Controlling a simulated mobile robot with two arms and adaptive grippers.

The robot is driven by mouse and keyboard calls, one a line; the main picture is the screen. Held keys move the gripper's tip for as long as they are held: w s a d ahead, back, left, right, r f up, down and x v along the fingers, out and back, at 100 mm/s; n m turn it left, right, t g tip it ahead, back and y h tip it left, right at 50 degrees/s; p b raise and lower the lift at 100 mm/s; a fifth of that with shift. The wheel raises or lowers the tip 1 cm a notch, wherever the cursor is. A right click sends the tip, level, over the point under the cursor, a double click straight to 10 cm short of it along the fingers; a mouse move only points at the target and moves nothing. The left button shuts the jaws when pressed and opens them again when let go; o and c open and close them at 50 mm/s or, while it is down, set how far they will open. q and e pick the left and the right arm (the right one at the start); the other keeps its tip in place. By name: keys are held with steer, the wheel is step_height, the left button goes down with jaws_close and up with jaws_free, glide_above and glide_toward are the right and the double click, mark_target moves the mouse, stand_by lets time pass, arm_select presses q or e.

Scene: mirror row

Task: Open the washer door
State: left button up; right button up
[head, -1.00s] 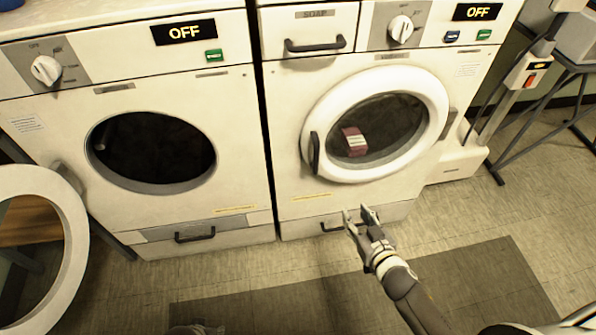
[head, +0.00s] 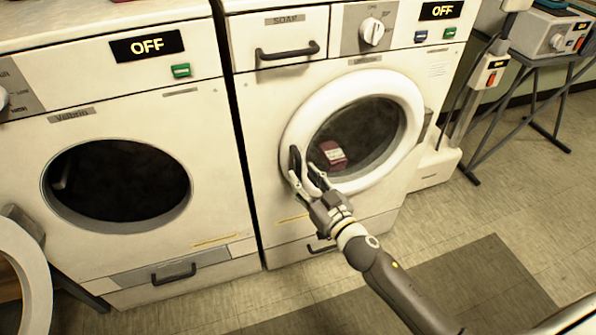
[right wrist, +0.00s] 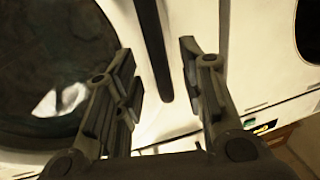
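The right-hand machine, a white front-loading washer (head: 250,120), has its round white door (head: 395,85) shut. The door's dark upright handle (head: 295,158) is on the left of its rim; it also shows in the right wrist view (right wrist: 152,45). My right gripper (head: 302,176) is open at the lower part of the handle. In the right wrist view, the handle appears between the two spread fingers of the gripper (right wrist: 160,75); whether they touch it I cannot tell. My left gripper is not in view.
A red and white box (head: 333,152) shows behind the door glass. The left machine (head: 90,230) has its round door (head: 35,275) swung open at the far left. A metal-legged stand (head: 510,105) is at the right. The floor in front is clear around a dark mat (head: 470,270).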

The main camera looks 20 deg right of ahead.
mark_target(300, 174)
steer(key=shift+x, duration=1.75)
jaws_close()
